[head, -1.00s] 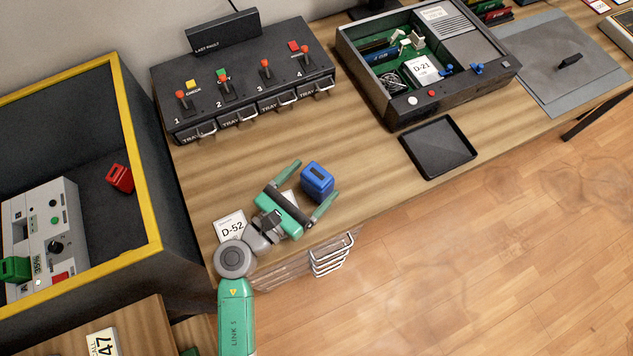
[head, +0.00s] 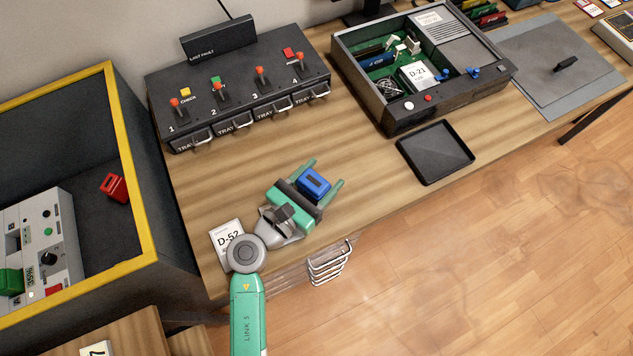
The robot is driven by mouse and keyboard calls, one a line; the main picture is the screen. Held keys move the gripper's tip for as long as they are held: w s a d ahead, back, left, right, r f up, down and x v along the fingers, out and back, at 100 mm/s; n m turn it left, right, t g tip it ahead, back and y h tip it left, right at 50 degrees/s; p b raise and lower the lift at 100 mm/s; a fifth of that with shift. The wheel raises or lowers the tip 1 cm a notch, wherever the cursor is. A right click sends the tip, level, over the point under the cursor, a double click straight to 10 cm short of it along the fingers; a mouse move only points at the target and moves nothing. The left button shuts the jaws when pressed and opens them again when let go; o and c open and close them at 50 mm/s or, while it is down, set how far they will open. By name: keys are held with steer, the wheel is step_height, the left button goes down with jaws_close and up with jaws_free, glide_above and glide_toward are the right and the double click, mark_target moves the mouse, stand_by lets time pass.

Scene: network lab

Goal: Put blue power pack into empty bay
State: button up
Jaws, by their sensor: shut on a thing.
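The blue power pack (head: 314,183) is a small blue block with a dark top, over the front part of the wooden bench. My gripper (head: 318,181) has its green fingers on both sides of it and is shut on it. I cannot tell whether the pack touches the bench or is slightly raised. To the left, a grey unit (head: 37,238) with knobs and buttons stands inside a dark, yellow-edged enclosure (head: 146,190). A green pack (head: 11,281) sits at its left end, and a red pack (head: 115,186) lies near it. I cannot make out an empty bay clearly.
A four-tray console with red-knobbed levers (head: 240,95) stands at the back. An open chassis (head: 400,115) with a green board is to the right, with an empty black tray (head: 436,152) before it. A D-52 card (head: 226,236) lies near my wrist. Bench between is clear.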

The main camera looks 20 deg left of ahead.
step_height(320, 180, up, 10)
steer(key=p, duration=0.5)
steer(key=shift+d+f, duration=0.1)
steer(key=shift+f, duration=0.15)
steer(key=s+d+f+n+y, duration=0.1)
steer(key=d+n+y, duration=0.15)
steer(key=d, duration=0.35)
steer(key=d+f+n+y, duration=0.1)
steer(key=d+f+y, duration=0.15)
steer(key=d, duration=0.45)
step_height(320, 180, up, 31)
steer(key=w+p, duration=0.2)
steer(key=p, duration=3.2)
steer(key=shift+f+t, duration=0.2)
steer(key=shift+t, duration=0.1)
